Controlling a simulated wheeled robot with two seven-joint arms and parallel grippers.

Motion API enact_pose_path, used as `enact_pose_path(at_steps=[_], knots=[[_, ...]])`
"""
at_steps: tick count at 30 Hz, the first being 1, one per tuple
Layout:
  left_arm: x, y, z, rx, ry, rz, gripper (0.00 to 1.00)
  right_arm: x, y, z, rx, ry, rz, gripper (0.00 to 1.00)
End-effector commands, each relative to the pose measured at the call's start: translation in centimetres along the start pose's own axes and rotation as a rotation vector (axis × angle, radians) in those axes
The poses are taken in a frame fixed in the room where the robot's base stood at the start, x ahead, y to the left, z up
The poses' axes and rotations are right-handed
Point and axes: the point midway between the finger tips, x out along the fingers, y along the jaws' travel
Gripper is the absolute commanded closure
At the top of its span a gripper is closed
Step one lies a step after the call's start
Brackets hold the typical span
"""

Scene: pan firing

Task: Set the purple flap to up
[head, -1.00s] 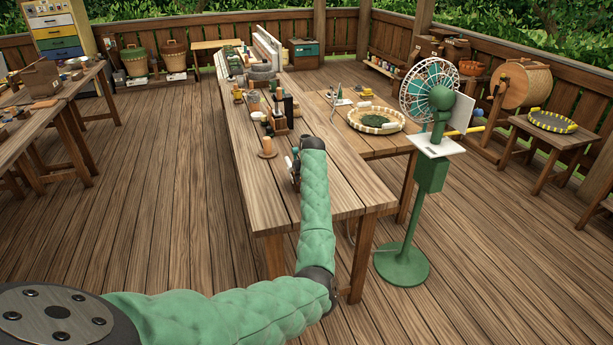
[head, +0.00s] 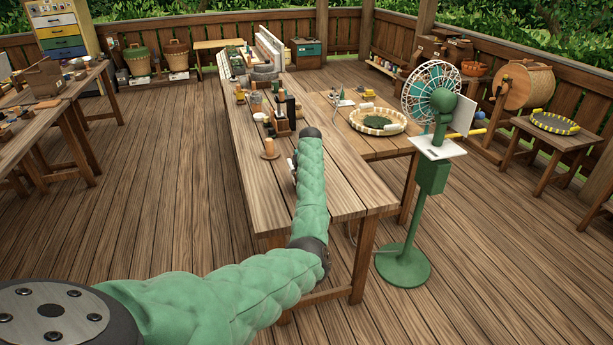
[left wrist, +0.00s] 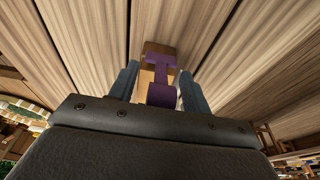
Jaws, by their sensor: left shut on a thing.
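The purple flap (left wrist: 161,94) is in the middle of the left wrist view, a purple bar with a wider near end. It lies against a small wooden block with a pale yellow face (left wrist: 146,82) on the planked tabletop. My left gripper (left wrist: 159,74) has one blue-grey finger on each side of the purple piece and is shut on it. In the head view my green left forearm hides the flap and most of the gripper. The flap's exact angle is hard to tell. My right gripper is in neither view.
The long wooden table (head: 260,205) holds a candle (head: 269,149), bottles and jars farther back. A green standing fan (head: 432,178) is to the right of the table. A round tray (head: 378,120) lies on a side table.

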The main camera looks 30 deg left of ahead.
Motion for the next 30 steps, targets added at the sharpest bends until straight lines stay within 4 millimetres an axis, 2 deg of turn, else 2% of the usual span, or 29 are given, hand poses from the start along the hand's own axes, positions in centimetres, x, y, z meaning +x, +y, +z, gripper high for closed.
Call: enact_pose_path(at_steps=[1, 3, 14, 17, 20, 24, 30], knots=[[0.0, 0.0, 0.0, 0.000, 0.001, 0.000, 0.46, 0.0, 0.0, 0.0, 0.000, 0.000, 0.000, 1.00], [0.0, 0.0, 0.0, 0.000, 0.001, 0.000, 0.32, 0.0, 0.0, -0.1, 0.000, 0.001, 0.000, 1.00], [-0.3, 0.0, 0.0, 0.000, 0.001, 0.000, 0.31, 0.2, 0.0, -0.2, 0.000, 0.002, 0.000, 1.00], [-1.1, 0.0, 0.0, 0.000, 0.003, 0.000, 0.31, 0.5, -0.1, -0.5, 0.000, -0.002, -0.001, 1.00], [-2.6, 0.1, 0.0, 0.000, 0.004, 0.001, 0.31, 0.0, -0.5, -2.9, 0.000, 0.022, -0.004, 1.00], [-4.8, 0.1, 0.0, -0.001, 0.003, 0.001, 0.31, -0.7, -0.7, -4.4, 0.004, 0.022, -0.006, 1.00], [-6.9, 0.1, 0.0, 0.000, 0.002, 0.000, 0.31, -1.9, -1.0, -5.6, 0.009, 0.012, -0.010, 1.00]])
